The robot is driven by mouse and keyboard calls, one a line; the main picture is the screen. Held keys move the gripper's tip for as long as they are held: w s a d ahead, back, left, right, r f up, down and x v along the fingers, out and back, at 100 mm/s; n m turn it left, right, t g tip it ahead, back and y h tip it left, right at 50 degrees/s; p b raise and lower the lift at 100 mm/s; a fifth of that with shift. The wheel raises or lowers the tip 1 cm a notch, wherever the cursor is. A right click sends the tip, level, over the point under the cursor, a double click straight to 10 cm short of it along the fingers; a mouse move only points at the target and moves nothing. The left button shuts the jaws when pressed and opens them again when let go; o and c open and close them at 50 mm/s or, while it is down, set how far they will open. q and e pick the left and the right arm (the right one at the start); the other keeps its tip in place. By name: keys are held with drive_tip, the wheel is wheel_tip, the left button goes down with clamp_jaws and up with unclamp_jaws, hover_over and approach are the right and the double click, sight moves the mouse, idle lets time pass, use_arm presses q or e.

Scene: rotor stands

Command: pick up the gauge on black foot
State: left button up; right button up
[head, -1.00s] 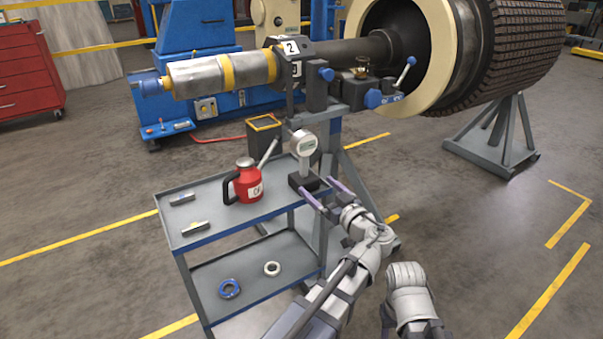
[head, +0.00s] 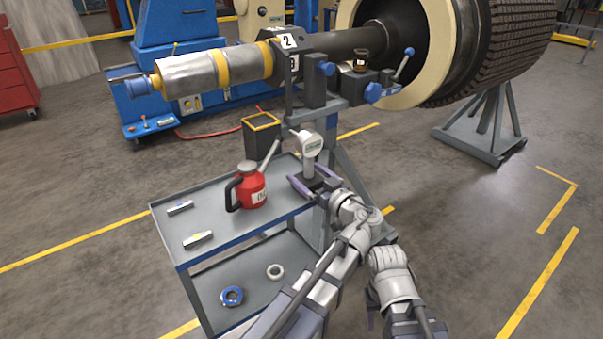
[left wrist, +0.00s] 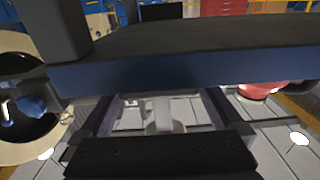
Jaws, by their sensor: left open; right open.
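The gauge (head: 309,144) has a round white dial head on a light stem and stands upright on its black foot (head: 317,184). It is at the right back corner of the cart's top tray. My left gripper (head: 314,180) is open at the foot, with one purple finger on each side; whether they touch it cannot be told. In the left wrist view a pale, stem-like part (left wrist: 164,117) shows between the open fingers, with the rest hidden by a dark, blue-faced slab. My right gripper (head: 371,318) is low at the bottom, partly hidden, away from the gauge.
The grey cart tray (head: 222,221) holds a red can (head: 252,190) left of the gauge and two small tools. A rotor stand (head: 335,125) rises close behind the gauge.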

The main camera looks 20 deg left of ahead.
use_arm(q)
drive_tip(key=shift+d, duration=0.1)
clamp_jaws()
idle(0.7)
